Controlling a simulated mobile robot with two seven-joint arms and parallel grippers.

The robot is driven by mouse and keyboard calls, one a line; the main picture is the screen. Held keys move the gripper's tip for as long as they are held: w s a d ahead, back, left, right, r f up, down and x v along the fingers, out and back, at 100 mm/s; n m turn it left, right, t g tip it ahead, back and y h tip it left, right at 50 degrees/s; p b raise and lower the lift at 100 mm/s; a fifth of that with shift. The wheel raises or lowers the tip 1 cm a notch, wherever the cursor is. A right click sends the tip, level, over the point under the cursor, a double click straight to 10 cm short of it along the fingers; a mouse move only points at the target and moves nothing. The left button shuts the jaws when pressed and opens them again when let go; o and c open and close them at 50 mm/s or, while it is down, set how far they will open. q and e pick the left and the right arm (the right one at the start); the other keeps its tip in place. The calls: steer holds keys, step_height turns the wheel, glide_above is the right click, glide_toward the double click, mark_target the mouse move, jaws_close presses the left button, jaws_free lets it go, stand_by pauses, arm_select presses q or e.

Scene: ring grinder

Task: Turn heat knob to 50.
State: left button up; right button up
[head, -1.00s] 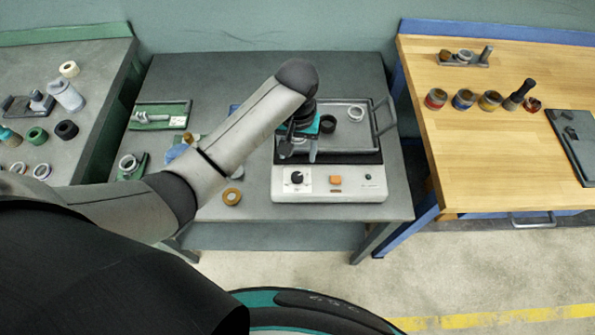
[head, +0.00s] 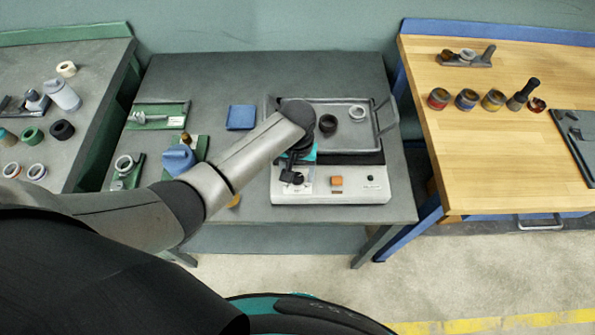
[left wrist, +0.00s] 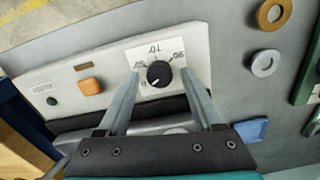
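The heat knob (left wrist: 159,73) is round and black, on a white dial plate (left wrist: 143,55) marked 50, 70 and 90. Its white pointer mark faces the lower left in the left wrist view, off the 50 mark. My left gripper (left wrist: 163,76) is open, with one finger on each side of the knob; contact cannot be told. In the head view my left gripper (head: 293,174) is over the left part of the heater's front panel (head: 330,190) and partly hides the knob. My right gripper is not in view.
A tray (head: 345,148) with a dark ring (head: 328,123) and a light ring (head: 357,112) sits on the heater.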

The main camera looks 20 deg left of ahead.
arm_select(q)
jaws_close()
stand_by(0.3)
stand_by(0.3)
steer(key=m+p, duration=0.2)
steer(key=shift+r+m, duration=0.15)
steer(key=shift+m, duration=0.15)
steer(key=m+p, duration=0.1)
steer(key=m, duration=0.1)
steer(key=shift+m, duration=0.4)
steer(key=m+p, duration=0.1)
steer(key=m, duration=0.2)
steer(key=shift+d+m+p, duration=0.1)
steer(key=shift+m+p, duration=0.4)
steer(key=shift+m, duration=1.1)
